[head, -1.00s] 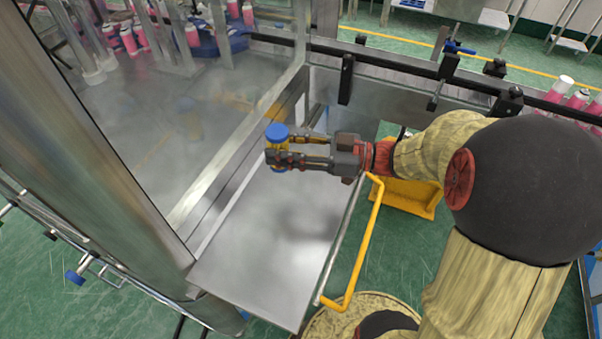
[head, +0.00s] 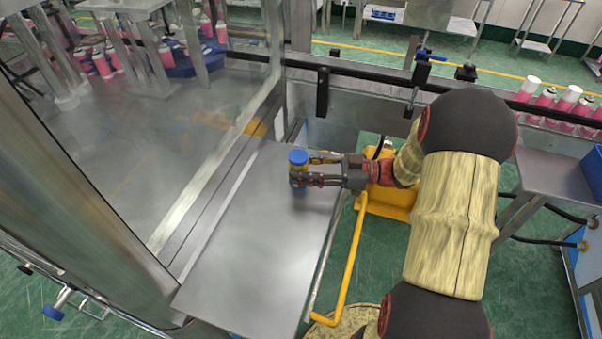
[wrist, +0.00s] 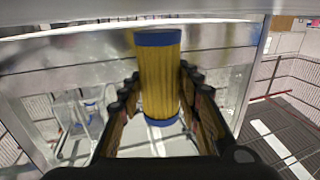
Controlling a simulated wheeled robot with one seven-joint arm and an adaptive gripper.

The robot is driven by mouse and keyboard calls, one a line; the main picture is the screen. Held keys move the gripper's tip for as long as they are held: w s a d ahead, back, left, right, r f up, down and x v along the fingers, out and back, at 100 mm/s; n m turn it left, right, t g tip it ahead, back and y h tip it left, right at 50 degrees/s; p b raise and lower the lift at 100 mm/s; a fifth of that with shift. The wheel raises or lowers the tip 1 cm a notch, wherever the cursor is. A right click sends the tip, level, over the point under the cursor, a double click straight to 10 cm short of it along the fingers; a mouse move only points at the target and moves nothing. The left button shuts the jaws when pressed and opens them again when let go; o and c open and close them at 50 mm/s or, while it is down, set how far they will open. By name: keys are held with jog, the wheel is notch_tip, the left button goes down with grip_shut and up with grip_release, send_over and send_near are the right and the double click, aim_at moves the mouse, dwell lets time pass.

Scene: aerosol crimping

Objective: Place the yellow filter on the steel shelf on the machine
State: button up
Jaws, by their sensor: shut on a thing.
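The yellow filter (wrist: 160,80) has blue end caps and is upright between the fingers of my gripper (wrist: 160,105) in the wrist view. In the head view its blue top cap (head: 298,157) shows at the fingertips, with a little yellow below it. My gripper (head: 305,170) is shut on the filter, reaching in from the right. Both are over the far part of the steel shelf (head: 240,245), a flat grey plate on the machine. I cannot tell whether the filter's bottom touches the shelf.
A yellow bent bar (head: 350,255) runs along the shelf's right side. A dark rail (head: 390,80) with clamps crosses behind the shelf. Pink cans (head: 545,97) stand at the right, and more stand at the far left. The near part of the shelf is bare.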

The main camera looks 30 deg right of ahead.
jog(key=shift+f, duration=0.75)
jog(key=shift+f, duration=0.2)
jog(key=o, duration=1.2)
jog(key=shift+r, duration=0.1)
